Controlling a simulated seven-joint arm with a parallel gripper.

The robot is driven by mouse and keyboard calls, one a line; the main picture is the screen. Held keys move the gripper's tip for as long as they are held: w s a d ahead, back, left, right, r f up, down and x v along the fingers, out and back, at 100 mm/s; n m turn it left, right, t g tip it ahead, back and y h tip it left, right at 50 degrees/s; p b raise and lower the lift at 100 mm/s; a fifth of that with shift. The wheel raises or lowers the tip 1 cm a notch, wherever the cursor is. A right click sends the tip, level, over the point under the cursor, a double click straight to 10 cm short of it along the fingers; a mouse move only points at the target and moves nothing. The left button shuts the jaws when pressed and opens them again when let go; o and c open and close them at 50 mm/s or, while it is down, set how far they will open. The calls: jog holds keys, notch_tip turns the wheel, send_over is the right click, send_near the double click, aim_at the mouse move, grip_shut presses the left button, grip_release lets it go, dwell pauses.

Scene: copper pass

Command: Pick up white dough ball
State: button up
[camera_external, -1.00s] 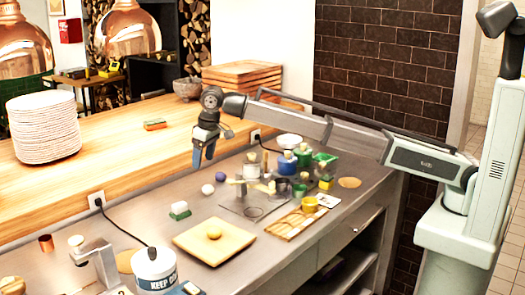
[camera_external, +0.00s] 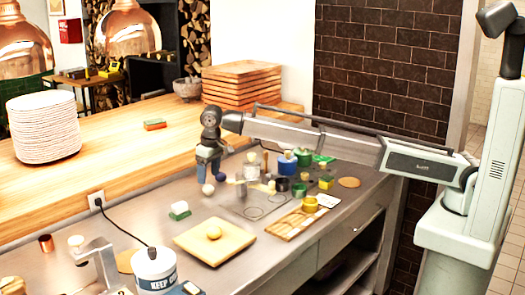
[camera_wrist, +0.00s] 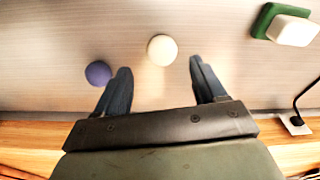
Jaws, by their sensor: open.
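The white dough ball (camera_external: 208,189) sits on the steel counter (camera_external: 130,215), just below my gripper (camera_external: 209,173). In the wrist view the white ball (camera_wrist: 162,49) lies ahead of the gap between my two blue fingers, slightly left of its middle. My gripper (camera_wrist: 159,72) is open and empty, pointing down above the counter. A purple ball (camera_wrist: 98,73) lies outside the left finger, close to it in the picture; in the external view it (camera_external: 220,177) is partly hidden by the gripper.
A green and white block (camera_external: 180,210) lies to the left. Several containers stand to the right. The wooden ledge (camera_external: 120,150) and a wall socket (camera_wrist: 296,123) are close behind the gripper.

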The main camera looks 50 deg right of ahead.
aim_at(208, 185)
jog(key=shift+w+a+f, duration=0.1)
jog(key=shift+f, duration=1.2)
jog(key=shift+w+a+f, duration=0.1)
jog(key=shift+f, duration=1.2)
jog(key=c, duration=1.1)
jog(key=shift+r, duration=0.15)
jog(key=shift+c, duration=0.2)
